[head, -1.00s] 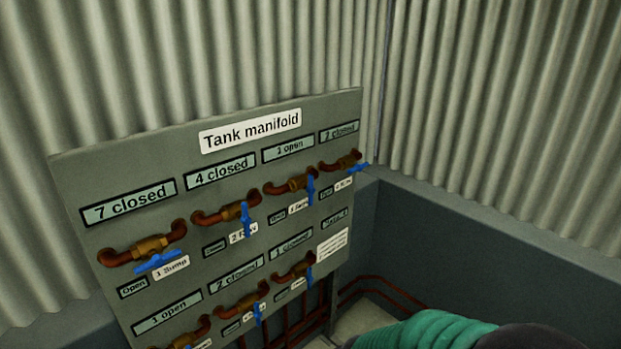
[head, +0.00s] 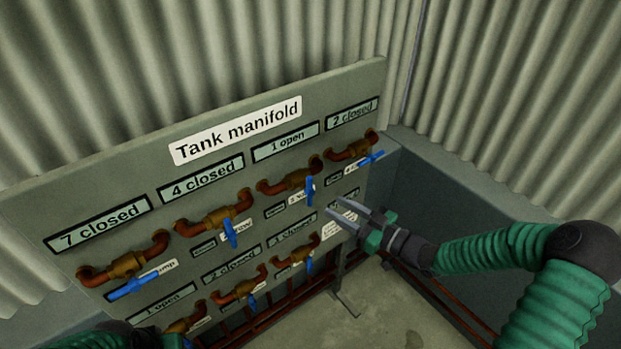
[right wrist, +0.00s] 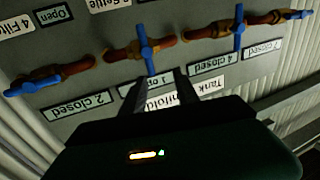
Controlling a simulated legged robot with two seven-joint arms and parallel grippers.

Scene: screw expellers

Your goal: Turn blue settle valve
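The tank manifold panel (head: 30,210) carries two rows of brass valves with blue handles. The third valve in the top row has a blue handle (head: 310,190) standing about upright; its display (head: 286,142) reads "1 open". In the upside-down right wrist view, a label (right wrist: 105,4) reading "Settle" is near this blue handle (right wrist: 147,45). My right gripper (head: 332,207) is open and empty, in front of the panel, right of and slightly below that handle. In the wrist view its fingers (right wrist: 160,82) point toward the handle, apart from each other. My left gripper is out of view.
Neighbouring blue handles are the second valve's (head: 231,233) to the left and the fourth's (head: 371,157) to the right. A lower row of valves (head: 240,288) runs below. Corrugated walls and a dark low wall (head: 470,190) stand behind. Floor is free at right.

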